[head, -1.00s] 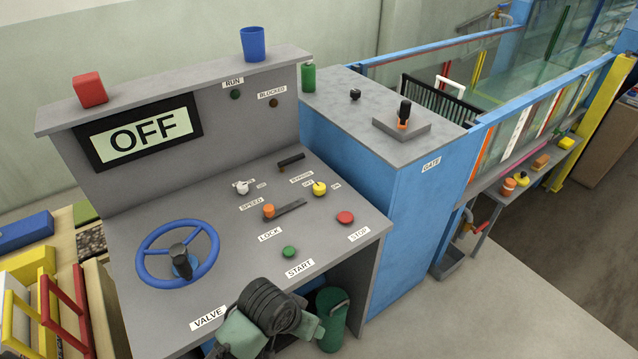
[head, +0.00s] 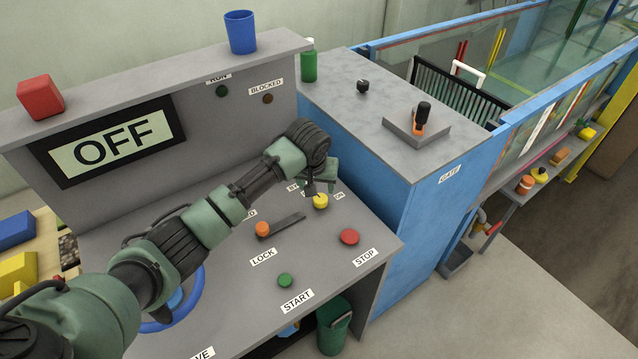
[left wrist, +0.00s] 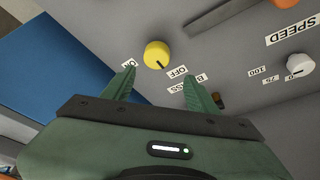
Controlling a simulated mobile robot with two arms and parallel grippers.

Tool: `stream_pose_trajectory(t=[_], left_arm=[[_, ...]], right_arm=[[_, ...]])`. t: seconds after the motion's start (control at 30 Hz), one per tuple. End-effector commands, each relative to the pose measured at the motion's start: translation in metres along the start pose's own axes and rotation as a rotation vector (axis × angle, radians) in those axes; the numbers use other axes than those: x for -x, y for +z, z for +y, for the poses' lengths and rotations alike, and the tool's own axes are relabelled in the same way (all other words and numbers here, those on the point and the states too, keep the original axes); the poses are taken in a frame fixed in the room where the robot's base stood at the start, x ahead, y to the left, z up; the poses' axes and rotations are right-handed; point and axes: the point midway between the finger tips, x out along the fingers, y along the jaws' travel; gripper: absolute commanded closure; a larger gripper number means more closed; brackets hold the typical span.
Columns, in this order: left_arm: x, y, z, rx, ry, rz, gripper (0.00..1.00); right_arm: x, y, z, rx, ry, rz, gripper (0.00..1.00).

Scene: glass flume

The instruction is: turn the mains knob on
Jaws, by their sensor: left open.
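The yellow knob (head: 320,201) is on the sloped grey panel, with an ON label to its right. In the left wrist view the yellow knob (left wrist: 157,54) sits between ON and OFF labels, and its dark mark seems to point toward OFF. No mains label is readable. My left gripper (head: 325,182) is over the panel just behind and above the knob. In the left wrist view the gripper (left wrist: 160,85) is open and empty, with the knob beyond its fingertips and between them, apparently untouched. The display (head: 115,144) reads OFF. My right gripper is out of view.
An orange slider knob (head: 262,229), a red STOP button (head: 349,237) and a green START button (head: 285,280) lie in front. A white SPEED knob (left wrist: 300,66) is close by. The blue gate cabinet (head: 385,220) stands to the right.

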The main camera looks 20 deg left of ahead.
Motion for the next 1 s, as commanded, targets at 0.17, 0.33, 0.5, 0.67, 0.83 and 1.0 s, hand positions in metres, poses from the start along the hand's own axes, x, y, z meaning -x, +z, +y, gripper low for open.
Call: stream_pose_trajectory(t=[0.17,0.33,0.5,0.67,0.83,1.0], left_arm=[[-0.024,0.001,0.001,-0.002,0.0,-0.004,0.41],[-0.051,0.001,0.001,-0.002,0.0,-0.003,0.41],[-0.068,0.001,0.002,-0.003,0.001,-0.001,0.41],[-0.073,0.001,0.002,-0.003,0.002,0.001,0.41],[-0.073,0.001,0.002,-0.004,0.002,0.001,0.41],[-0.073,0.001,0.002,-0.004,0.002,0.001,0.77]], right_arm=[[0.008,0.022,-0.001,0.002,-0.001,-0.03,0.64],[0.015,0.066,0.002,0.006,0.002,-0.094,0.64],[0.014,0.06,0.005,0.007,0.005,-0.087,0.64],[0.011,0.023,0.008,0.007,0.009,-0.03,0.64],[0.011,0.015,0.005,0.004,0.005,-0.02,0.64],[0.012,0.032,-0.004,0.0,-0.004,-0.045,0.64]])
